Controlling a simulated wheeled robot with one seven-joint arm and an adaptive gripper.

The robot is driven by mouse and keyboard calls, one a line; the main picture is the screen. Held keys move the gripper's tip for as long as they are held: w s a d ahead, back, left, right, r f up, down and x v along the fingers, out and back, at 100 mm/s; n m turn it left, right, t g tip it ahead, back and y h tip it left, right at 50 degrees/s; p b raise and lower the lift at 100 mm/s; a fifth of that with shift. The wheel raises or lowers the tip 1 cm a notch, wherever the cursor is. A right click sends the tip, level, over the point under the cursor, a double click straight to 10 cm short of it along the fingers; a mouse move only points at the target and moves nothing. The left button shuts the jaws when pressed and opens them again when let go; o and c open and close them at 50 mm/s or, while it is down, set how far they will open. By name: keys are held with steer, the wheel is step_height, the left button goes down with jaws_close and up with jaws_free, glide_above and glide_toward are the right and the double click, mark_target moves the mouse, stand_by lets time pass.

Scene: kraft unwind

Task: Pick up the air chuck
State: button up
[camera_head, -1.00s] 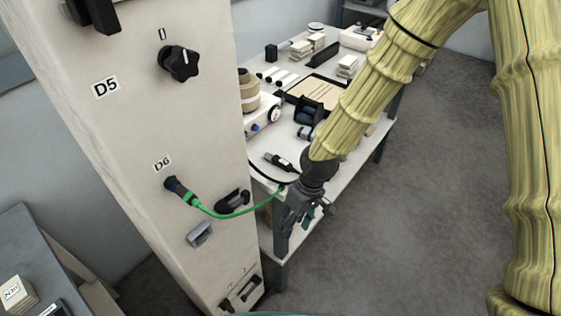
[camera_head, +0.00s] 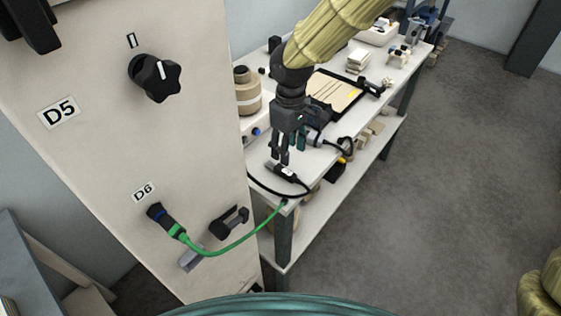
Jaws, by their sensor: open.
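What looks like the air chuck (camera_head: 285,172), a small dark tool with a pale label, lies on the near end of the white workbench (camera_head: 318,168). A black hose (camera_head: 262,188) curves along the bench edge beside it. My gripper (camera_head: 280,158) points down just above the chuck, with its dark fingers apart and nothing between them. I cannot tell whether a fingertip touches the tool. My wrist and arm hide part of the bench behind.
The tall pale cabinet (camera_head: 110,120) stands close on the left, with a black knob (camera_head: 155,77). A green hose (camera_head: 225,248) runs from its D6 port to the bench corner. A brown roll (camera_head: 246,95) and a dark tray (camera_head: 335,92) sit farther back. Floor is clear at right.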

mark_target(289, 173)
steer(key=shift+w+d+f, duration=0.2)
steer(key=shift+w+f, duration=0.2)
steer(key=shift+f, duration=0.05)
steer(key=f, duration=0.2)
steer(key=f+p, duration=0.1)
steer(key=shift+a+f, duration=0.35)
steer(key=shift+f, duration=0.05)
steer(key=shift+s+d+f, duration=0.25)
steer(key=shift+s+f, duration=0.05)
steer(key=shift+f, duration=0.2)
steer(key=shift+d+f+p, duration=0.15)
steer(key=shift+f+p, duration=0.7)
steer(key=shift+f, duration=1.35)
jaws_close()
